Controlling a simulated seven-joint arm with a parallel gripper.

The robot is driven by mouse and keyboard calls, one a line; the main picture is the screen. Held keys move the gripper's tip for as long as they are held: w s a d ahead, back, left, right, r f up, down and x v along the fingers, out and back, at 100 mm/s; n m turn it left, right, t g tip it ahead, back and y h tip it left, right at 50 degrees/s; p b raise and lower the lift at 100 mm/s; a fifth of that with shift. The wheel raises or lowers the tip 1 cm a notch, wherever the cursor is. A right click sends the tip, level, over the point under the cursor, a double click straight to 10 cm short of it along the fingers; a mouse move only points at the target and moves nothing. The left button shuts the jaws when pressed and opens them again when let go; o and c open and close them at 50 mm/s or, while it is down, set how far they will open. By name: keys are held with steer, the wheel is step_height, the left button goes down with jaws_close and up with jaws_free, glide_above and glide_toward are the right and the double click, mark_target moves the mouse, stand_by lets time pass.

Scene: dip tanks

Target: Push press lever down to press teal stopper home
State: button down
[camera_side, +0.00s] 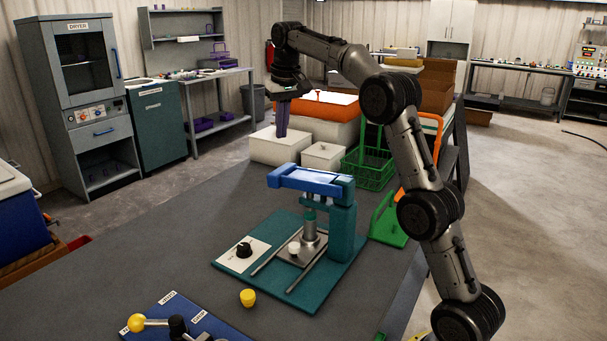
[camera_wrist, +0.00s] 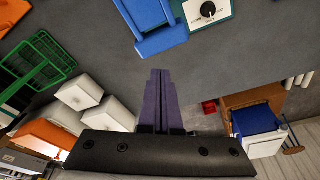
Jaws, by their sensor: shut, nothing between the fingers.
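The press stands on a teal base plate (camera_side: 322,284) with a teal column (camera_side: 342,232). Its blue press lever (camera_side: 310,180) lies roughly level across the top; a blue part of the press also shows at the top of the wrist view (camera_wrist: 150,22). Under it, a small teal piece that looks like the stopper (camera_side: 309,214) sits on a grey cylinder (camera_side: 310,230); how deep it sits is too small to tell. My gripper (camera_side: 281,134) has purple fingers pointing down, shut and empty, above and beyond the lever, apart from it. The wrist view shows the fingertips (camera_wrist: 160,74) together.
A black knob (camera_side: 244,250) on a white panel and a white round piece (camera_side: 294,248) are on the press base. A yellow piece (camera_side: 248,298) lies in front. White boxes (camera_side: 280,148) and a green basket (camera_side: 370,168) stand behind. A yellow-balled lever (camera_side: 137,322) is front left.

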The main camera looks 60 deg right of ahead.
step_height(320, 180, up, 3)
steer(key=shift+r, duration=0.2)
steer(key=shift+a, duration=0.1)
stand_by(0.4)
steer(key=s+a+r+n+t, duration=0.2)
steer(key=s+a+r, duration=0.8)
steer(key=s+a, duration=0.1)
steer(key=s+a+f+n, duration=0.1)
steer(key=s+a+f, duration=0.15)
steer(key=s, duration=0.25)
steer(key=s+a+f+n, duration=0.1)
steer(key=s+a, duration=0.2)
steer(key=s, duration=0.3)
steer(key=s+a+f, duration=0.1)
steer(key=s+f, duration=0.2)
steer(key=f, duration=0.3)
steer(key=s+a+f+n+t, duration=0.1)
steer(key=s+f, duration=0.3)
steer(key=f, duration=0.3)
steer(key=s+a+f+n+y, duration=0.1)
steer(key=s+f, duration=0.3)
steer(key=f, duration=0.3)
steer(key=shift+f+t, duration=0.15)
steer(key=shift+t, duration=0.15)
